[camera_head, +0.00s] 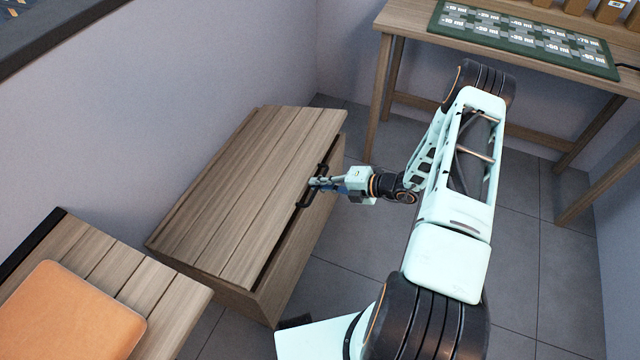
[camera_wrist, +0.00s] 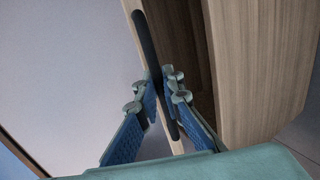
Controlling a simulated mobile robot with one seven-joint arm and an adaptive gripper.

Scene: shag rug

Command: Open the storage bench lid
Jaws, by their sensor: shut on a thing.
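The storage bench lid (camera_head: 235,190) is made of wooden slats and sits slightly raised along its front edge, with a dark gap between it and the bench body (camera_head: 300,248). A black bar handle (camera_head: 305,196) is fixed at the lid's front edge. My gripper (camera_head: 316,183) is at the handle. In the wrist view its two blue-padded fingers (camera_wrist: 162,88) are closed around the handle (camera_wrist: 149,45), and the bench's open inside shows beside the lid edge. How deep the inside goes is hidden in the head view.
A slatted wooden seat with an orange cushion (camera_head: 75,312) stands at the lower left, close to the bench. A wooden table (camera_head: 405,22) with a green mat (camera_head: 520,40) stands at the back right. A wall runs behind the bench. Grey tiled floor (camera_head: 340,285) is clear in front.

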